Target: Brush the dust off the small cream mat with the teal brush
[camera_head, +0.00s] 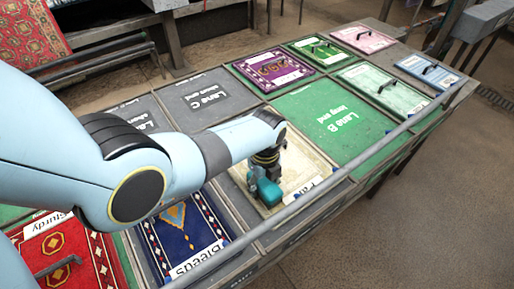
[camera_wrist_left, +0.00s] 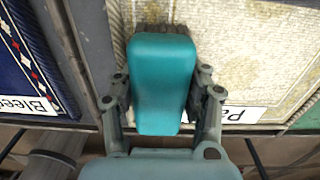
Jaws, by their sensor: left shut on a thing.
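The small cream mat (camera_head: 304,165) lies on the bench in the middle of the head view, with a white label at its near edge. It also shows in the left wrist view (camera_wrist_left: 262,58), with a patterned border. My left gripper (camera_head: 264,174) is over the mat's left part and is shut on the teal brush (camera_head: 267,192). In the wrist view the brush's teal body (camera_wrist_left: 162,85) sits between the two fingers, with dark bristles at its far end by the mat. I cannot tell whether the bristles touch it. No dust stands out clearly. My right gripper is not in view.
A blue patterned mat (camera_head: 178,232) labelled "Bleeds" lies left of the cream mat. A green panel marked "Lane B" (camera_head: 331,117) lies to its right, grey "Lane C" panels (camera_head: 198,98) behind. A grey rail (camera_head: 333,183) runs along the bench's near edge.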

